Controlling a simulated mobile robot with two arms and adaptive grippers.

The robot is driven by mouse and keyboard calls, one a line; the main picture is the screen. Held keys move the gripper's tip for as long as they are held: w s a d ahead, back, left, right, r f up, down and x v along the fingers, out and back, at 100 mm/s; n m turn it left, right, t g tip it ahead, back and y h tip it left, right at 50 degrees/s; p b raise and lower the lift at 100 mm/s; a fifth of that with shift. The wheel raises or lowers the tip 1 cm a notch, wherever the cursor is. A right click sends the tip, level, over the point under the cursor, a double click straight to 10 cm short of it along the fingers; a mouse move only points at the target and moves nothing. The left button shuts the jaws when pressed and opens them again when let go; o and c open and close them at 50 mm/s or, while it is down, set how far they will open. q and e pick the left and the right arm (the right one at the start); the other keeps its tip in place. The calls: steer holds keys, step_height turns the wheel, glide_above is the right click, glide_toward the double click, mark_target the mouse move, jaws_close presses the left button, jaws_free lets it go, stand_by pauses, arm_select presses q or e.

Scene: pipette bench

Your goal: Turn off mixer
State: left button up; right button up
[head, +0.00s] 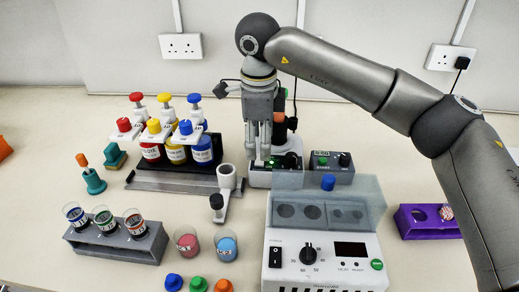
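A grey boxy device (259,180) with a dark panel stands at the back middle of the bench, and it may be the mixer. My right gripper (263,157) points straight down over its front panel, fingers close together. I cannot tell whether the fingertips touch the panel. An orange and black part (281,128) stands behind the gripper and is partly hidden by it. Beside it on the right is a dark control box (331,176) with a green button and a black knob. My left gripper is not in view.
A heater with a clear lid (322,262) stands in front. A pipette-like rack with coloured bottles (165,182) is on the left, near a grey cup rack (118,247). Two beakers (226,246) and coloured caps (197,284) lie front middle. A purple rack (415,230) is right.

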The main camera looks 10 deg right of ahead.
steer(key=f, duration=0.4)
steer(key=shift+w+f, duration=0.1)
steer(key=shift+w, duration=0.15)
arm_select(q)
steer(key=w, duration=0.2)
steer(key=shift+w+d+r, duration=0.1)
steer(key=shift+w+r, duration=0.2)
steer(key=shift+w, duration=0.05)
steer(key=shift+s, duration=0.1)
arm_select(e)
steer(key=shift+c, duration=0.5)
steer(key=c, duration=0.9)
steer(key=shift+w+d+g+p, duration=0.15)
steer(key=shift+g+p, duration=0.25)
steer(key=shift+p, duration=0.4)
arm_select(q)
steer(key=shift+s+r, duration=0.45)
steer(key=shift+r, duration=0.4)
arm_select(e)
steer(key=shift+g, duration=0.3)
steer(key=o, duration=1)
